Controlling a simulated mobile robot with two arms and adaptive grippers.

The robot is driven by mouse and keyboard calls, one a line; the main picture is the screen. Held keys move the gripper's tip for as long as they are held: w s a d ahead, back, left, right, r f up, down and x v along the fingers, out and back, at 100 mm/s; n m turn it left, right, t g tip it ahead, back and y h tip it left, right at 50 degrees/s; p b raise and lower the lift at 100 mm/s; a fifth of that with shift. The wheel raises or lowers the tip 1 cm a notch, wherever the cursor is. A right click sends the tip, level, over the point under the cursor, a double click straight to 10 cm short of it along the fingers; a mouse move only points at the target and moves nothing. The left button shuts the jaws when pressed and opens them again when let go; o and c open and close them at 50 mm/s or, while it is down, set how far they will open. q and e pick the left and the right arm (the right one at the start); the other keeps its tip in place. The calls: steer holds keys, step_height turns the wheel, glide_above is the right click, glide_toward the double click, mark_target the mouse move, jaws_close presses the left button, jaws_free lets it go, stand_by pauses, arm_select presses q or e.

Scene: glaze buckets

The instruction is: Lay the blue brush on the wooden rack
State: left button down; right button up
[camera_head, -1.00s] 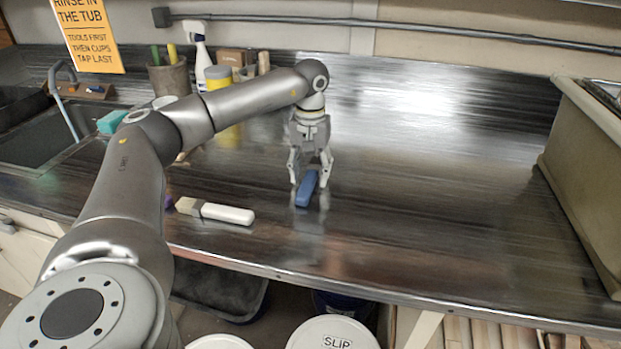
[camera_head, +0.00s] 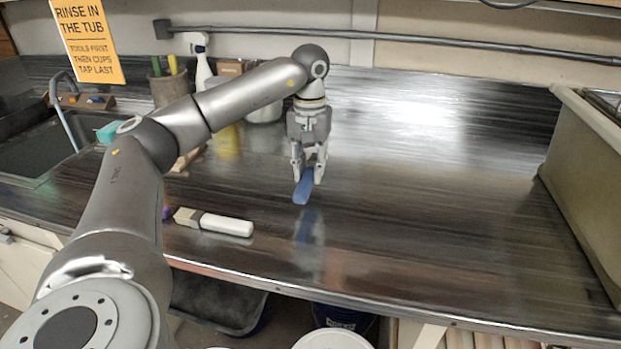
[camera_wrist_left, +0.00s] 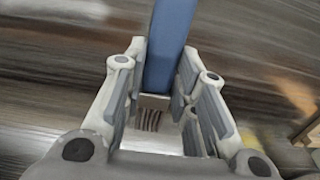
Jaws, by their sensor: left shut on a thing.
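The blue brush (camera_head: 303,189) is in my left gripper (camera_head: 308,176), which is shut on it. It is held above the metal counter, with its reflection showing apart below it. In the left wrist view the blue brush (camera_wrist_left: 170,45) sticks out between the fingers (camera_wrist_left: 160,90); its bristles are seen small and dark between them. A piece of light wood (camera_head: 187,160) shows from behind my left arm, possibly the wooden rack; most of it is hidden. My right gripper is not in view.
A white-handled brush (camera_head: 226,224) lies on the counter (camera_head: 420,210) near the front edge. A spray bottle (camera_head: 203,70) and a tool pot (camera_head: 170,85) stand at the back left. A large beige tub (camera_head: 590,180) stands at right. The counter's middle is clear.

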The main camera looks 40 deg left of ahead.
mark_target(307, 182)
arm_select(q)
steer(key=s+r, duration=0.1)
steer(key=s+d+r, duration=0.1)
steer(key=r, duration=0.1)
steer(key=s+d+r, duration=0.1)
steer(key=shift+s+d+r, duration=0.1)
steer(key=shift+r, duration=0.05)
steer(key=s+d+r, duration=0.3)
steer(key=s+d, duration=0.1)
steer(key=s, duration=0.2)
steer(key=d+f+m+p, duration=0.1)
steer(key=d+f+m, duration=0.1)
steer(key=d, duration=0.4)
steer(key=d+f+m+p, duration=0.1)
steer(key=d+f+m, duration=0.1)
steer(key=d+f, duration=0.2)
steer(key=s+d+f+m+p, duration=0.1)
steer(key=d+f+p, duration=0.1)
steer(key=d, duration=0.6)
steer(key=shift+s+d+f+m, duration=0.1)
steer(key=shift+d+f+m, duration=0.3)
steer(key=shift+f, duration=0.05)
steer(key=shift+d+f, duration=0.1)
steer(key=shift+f, duration=0.05)
